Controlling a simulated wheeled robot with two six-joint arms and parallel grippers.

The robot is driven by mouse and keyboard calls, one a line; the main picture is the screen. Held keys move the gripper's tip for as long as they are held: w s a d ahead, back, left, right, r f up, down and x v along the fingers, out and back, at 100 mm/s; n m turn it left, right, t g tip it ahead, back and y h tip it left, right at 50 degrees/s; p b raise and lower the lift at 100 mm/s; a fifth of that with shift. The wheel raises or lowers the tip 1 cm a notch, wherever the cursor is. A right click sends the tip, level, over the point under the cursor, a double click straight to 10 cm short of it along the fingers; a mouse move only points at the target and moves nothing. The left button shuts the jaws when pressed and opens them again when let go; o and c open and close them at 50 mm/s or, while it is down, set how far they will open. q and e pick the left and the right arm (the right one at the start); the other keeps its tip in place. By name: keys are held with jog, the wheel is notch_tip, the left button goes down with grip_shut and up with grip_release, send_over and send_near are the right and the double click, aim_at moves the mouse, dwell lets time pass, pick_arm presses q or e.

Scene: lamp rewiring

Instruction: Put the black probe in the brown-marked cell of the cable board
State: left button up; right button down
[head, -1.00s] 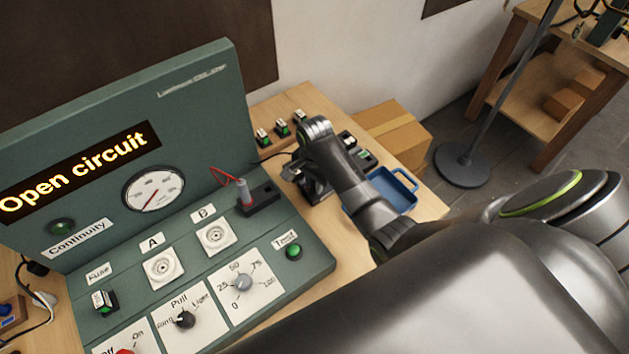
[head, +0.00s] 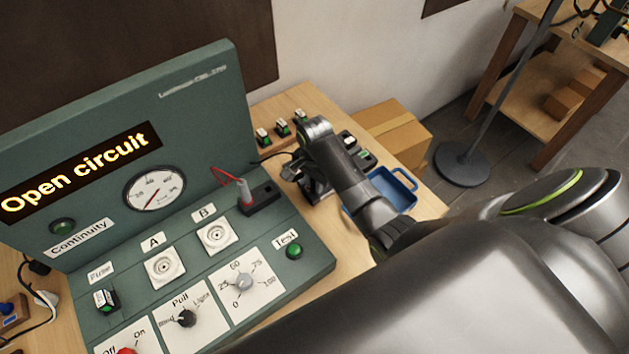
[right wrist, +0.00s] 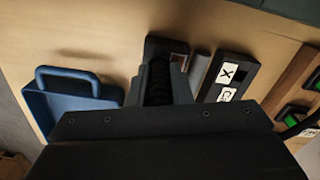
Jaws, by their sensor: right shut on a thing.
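My right gripper (head: 303,182) is low over the bench, just right of the console, and hides much of what is under it. In the right wrist view the gripper (right wrist: 165,82) is shut on a black ribbed thing (right wrist: 156,84), which looks like the black probe. Its far end meets a black block (right wrist: 164,46) with a small brown and white patch beside the fingers. Whether this block is the cable board, and whether the probe sits in a cell, I cannot tell. A dark cable (head: 270,157) runs from the console toward the gripper. My left gripper is not in view.
The green console (head: 318,262) shows "Open circuit". A red probe (head: 244,191) stands in its black holder. A blue tray (head: 396,203) lies right of the gripper. Several green-topped parts (head: 283,128) stand behind.

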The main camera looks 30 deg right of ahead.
jog(key=shift+f, duration=0.55)
dwell(0.7)
jog(key=c, duration=1.2)
grip_release()
jog(key=shift+c, duration=0.2)
jog(key=shift+r, duration=0.1)
